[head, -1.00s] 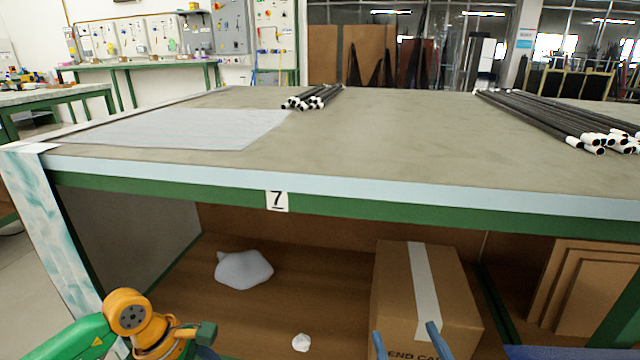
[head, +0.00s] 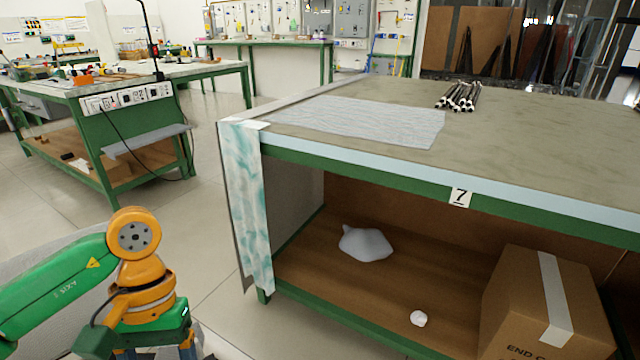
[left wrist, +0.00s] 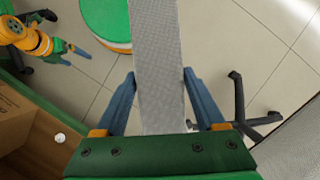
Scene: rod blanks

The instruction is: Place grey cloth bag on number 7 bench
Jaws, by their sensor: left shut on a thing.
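The number 7 bench (head: 560,135) fills the right of the head view, with its 7 label (head: 460,197) on the green front rail. My left gripper (head: 155,353) is at the bottom left, in front of and left of the bench, mostly cut off by the frame. In the left wrist view it (left wrist: 160,95) is shut on a strip of the grey cloth bag (left wrist: 158,60), which runs between the blue fingers. Grey cloth (head: 45,265) also shows behind my left arm. My right gripper (left wrist: 75,55) is small in the left wrist view, its fingers apart and empty.
A pale sheet (head: 360,122) lies on the bench's left part, with black rods (head: 460,96) behind it. Bare top extends to the right. The lower shelf holds a grey lump (head: 366,245), white scrap (head: 418,318) and carton (head: 530,305). A chair base (left wrist: 240,115) stands near my left gripper.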

